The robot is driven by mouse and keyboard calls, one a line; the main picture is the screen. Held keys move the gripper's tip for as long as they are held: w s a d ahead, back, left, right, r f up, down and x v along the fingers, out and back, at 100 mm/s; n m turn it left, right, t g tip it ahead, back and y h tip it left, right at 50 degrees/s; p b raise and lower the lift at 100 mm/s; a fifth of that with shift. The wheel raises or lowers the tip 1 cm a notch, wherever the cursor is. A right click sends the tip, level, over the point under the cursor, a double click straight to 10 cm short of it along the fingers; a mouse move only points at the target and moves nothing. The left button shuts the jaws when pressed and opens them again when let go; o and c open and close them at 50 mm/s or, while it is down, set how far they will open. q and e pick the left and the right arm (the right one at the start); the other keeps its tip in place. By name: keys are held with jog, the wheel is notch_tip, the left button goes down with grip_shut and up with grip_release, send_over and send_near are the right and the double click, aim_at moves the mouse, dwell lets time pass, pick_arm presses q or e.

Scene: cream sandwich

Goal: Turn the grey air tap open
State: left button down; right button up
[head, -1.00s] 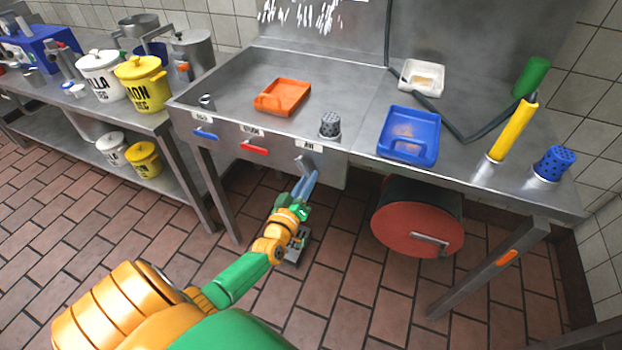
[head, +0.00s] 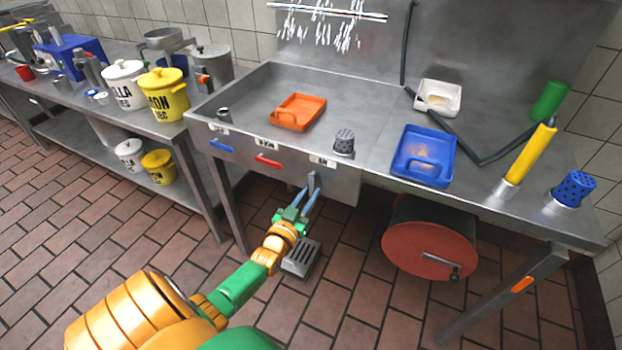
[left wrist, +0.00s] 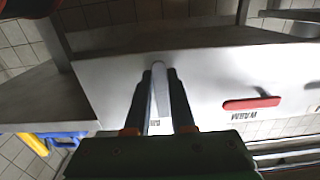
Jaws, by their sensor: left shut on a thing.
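The grey air tap (head: 312,181) is on the front panel of the steel sink, below a label and the grey perforated cup. Its lever hangs about straight down in the head view. My left gripper (head: 307,194) reaches up from below and is shut on the lever, with its blue-grey fingers on either side. In the left wrist view the grey lever (left wrist: 158,75) lies between the two fingers (left wrist: 162,85); their tips partly hide it. My right gripper is in neither current view.
A red tap handle (head: 268,161) and a blue one (head: 221,145) are on the same panel to the left. The red handle also shows in the left wrist view (left wrist: 251,103). A red hose drum (head: 428,248) hangs under the bench at right. A floor drain (head: 301,259) lies below.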

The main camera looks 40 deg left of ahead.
pick_arm(q)
jog(key=shift+f, duration=0.25)
jog(key=c, duration=0.8)
grip_release()
jog(key=shift+s, duration=0.1)
jog(key=shift+c, duration=0.2)
jog(key=shift+o, duration=0.4)
jog(key=shift+r, duration=0.15)
jog(key=p+v, duration=0.1)
jog(key=v, duration=0.6)
jog(key=shift+p, duration=0.3)
jog(key=shift+a, duration=0.1)
